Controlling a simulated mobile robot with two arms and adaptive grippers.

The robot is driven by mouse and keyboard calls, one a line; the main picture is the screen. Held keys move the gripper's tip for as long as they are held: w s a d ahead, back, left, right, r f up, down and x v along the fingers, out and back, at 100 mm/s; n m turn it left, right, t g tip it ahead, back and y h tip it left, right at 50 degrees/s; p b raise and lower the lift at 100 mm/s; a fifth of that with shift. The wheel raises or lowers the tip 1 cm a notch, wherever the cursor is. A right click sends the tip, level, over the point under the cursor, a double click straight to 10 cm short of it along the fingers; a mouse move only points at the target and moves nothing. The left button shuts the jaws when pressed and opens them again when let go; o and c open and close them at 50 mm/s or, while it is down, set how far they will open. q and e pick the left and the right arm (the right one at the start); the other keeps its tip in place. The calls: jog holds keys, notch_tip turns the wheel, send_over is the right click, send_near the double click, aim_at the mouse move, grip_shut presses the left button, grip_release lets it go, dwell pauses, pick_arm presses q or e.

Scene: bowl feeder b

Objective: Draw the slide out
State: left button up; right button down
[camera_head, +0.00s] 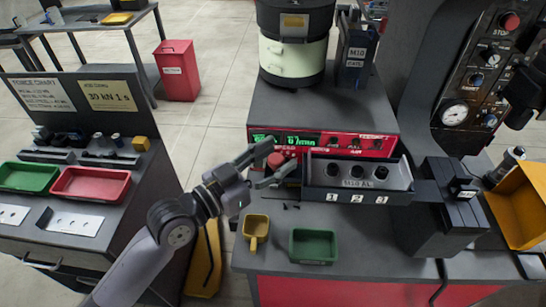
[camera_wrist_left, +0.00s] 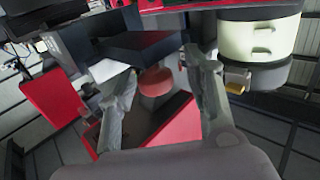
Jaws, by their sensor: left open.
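A dark slide tray (camera_head: 345,195) with three round holes, marked "1 2 3" and "M10 AL", sits at the front of the feeder. Its right end meets a black block (camera_head: 440,220). My left gripper (camera_head: 276,163) is open just left of the tray, below the feeder's display. A red round knob (camera_head: 283,160) is at its fingertips in the head view. In the wrist view the red knob (camera_wrist_left: 155,83) shows between the two spread fingers (camera_wrist_left: 160,90), with no clear contact visible.
The feeder bowl (camera_head: 292,55) stands behind on the grey housing. A yellow scoop (camera_head: 256,229) and a green bin (camera_head: 313,247) are on the bench in front. A control panel (camera_head: 480,70) and a yellow bin (camera_head: 525,205) are at the right.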

pick_arm(q)
jog(key=v, duration=1.2)
jog(key=shift+r, duration=0.1)
dwell(0.4)
